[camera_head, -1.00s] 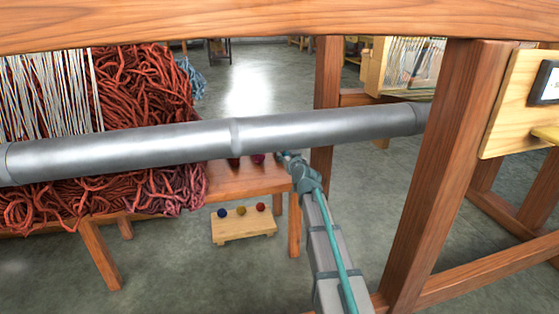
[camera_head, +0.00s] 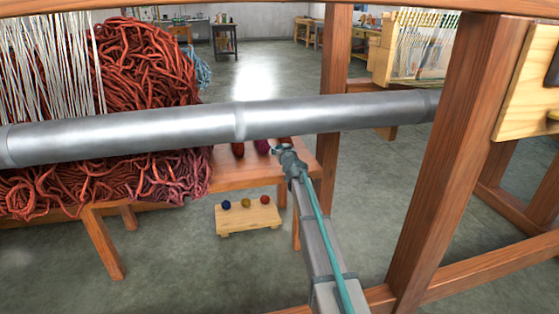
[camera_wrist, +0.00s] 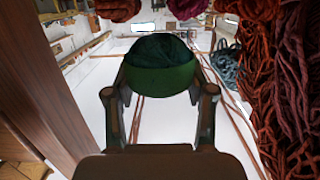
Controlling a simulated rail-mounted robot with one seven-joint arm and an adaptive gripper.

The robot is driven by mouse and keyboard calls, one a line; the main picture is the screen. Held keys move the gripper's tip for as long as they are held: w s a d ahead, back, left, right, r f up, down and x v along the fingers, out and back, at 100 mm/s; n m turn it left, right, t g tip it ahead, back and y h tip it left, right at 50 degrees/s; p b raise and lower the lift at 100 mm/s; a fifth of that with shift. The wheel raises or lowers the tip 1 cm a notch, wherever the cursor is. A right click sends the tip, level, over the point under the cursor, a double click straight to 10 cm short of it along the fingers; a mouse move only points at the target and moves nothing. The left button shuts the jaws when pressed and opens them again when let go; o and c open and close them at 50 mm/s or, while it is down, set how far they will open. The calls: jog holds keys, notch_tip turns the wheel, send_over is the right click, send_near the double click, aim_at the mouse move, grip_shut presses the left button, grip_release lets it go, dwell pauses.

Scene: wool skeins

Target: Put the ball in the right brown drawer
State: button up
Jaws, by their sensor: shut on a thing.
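My gripper (camera_wrist: 158,112) is shut on a rounded dark green thing (camera_wrist: 158,68), which has a dark teal, wool-like top and a smooth green lower part. I cannot tell whether this is one ball or a ball in a green cup. In the head view my gripper (camera_head: 284,152) is at the right end of a wooden bench (camera_head: 250,171), and what it holds is not clear there. Blue (camera_head: 226,204), yellow (camera_head: 245,202) and red (camera_head: 264,199) balls sit on a low wooden stand (camera_head: 250,217) below. I cannot make out a right brown drawer.
A grey metal roller (camera_head: 240,120) crosses in front of the bench. A thick wooden post (camera_head: 440,170) stands right of my arm. Red wool (camera_head: 150,65) heaps at the left. Dark red skeins (camera_head: 262,147) are near my gripper. Grey floor is open behind.

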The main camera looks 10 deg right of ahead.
jog(key=shift+w+f, duration=0.35)
jog(key=shift+f, duration=0.05)
jog(key=shift+w+a+f+b, duration=0.1)
jog(key=shift+w+f+b, duration=0.1)
jog(key=shift+f+b, duration=0.65)
jog(key=shift+w+a+f+b, duration=0.15)
jog(key=shift+f+b, duration=0.25)
jog(key=shift+f, duration=0.75)
jog(key=shift+d+f, duration=0.1)
jog(key=shift+f, duration=0.1)
jog(key=o, duration=1.2)
jog(key=shift+o, duration=0.2)
jog(key=shift+r, duration=0.1)
jog(key=shift+r, duration=0.15)
jog(key=s+r+p, duration=0.1)
jog(key=s, duration=0.9)
jog(key=shift+s+d+r, duration=0.2)
jog(key=shift+s+r, duration=0.1)
jog(key=shift+s, duration=0.1)
jog(key=shift+o, duration=0.6)
jog(key=shift+s, duration=0.5)
